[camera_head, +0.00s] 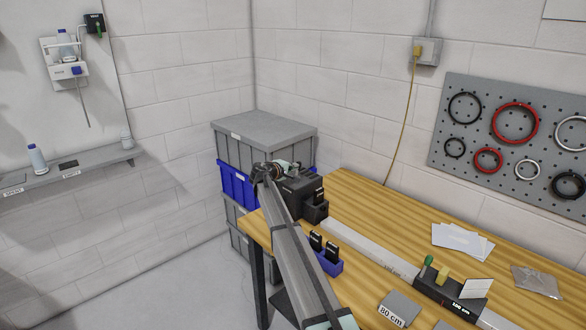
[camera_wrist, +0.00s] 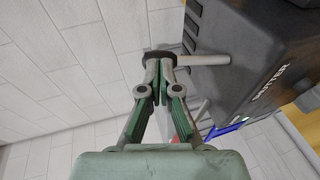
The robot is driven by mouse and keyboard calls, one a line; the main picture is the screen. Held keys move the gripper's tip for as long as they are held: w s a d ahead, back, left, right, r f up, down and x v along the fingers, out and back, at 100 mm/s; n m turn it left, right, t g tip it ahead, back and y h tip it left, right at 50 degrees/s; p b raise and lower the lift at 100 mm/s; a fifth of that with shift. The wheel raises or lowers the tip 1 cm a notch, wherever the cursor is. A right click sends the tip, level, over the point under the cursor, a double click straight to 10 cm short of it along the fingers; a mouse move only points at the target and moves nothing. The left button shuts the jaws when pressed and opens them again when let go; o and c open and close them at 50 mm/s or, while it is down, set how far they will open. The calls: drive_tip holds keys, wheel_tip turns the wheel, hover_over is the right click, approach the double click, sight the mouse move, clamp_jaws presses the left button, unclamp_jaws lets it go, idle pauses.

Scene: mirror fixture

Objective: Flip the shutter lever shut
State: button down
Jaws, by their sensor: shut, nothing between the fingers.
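The shutter box is a dark block (camera_head: 300,187) at the far left end of the wooden bench. In the wrist view the box (camera_wrist: 245,60) fills the right side, with partly visible white lettering ending in "UTTER". A grey rod, which looks like the lever (camera_wrist: 205,59), sticks out of its side to the left. The rod's dark end lies at the fingertips of my gripper (camera_wrist: 160,68), partly hidden by them. The fingers are together and empty. I cannot tell whether they touch the rod. In the head view my gripper (camera_head: 270,170) is beside the box, partly hidden by my arm.
Grey and blue crates (camera_head: 265,135) stand behind the box by the wall. A blue holder (camera_head: 328,262) with black pieces sits on the bench (camera_head: 375,215), near a pale rail (camera_head: 365,245) with a dark carrier (camera_head: 450,295). Papers (camera_head: 462,242) lie further right.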

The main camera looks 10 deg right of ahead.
drive_tip(key=shift+d+f+b, duration=0.1)
drive_tip(key=shift+b, duration=0.2)
drive_tip(key=shift+w+d+f+b, duration=0.15)
drive_tip(key=shift+w+d+b, duration=0.1)
drive_tip(key=shift+b, duration=0.8)
drive_tip(key=shift+w+d+r+b, duration=0.25)
drive_tip(key=shift+d+b, duration=0.1)
drive_tip(key=shift+b, duration=0.45)
drive_tip(key=shift+r, duration=0.1)
drive_tip(key=shift+s, duration=0.1)
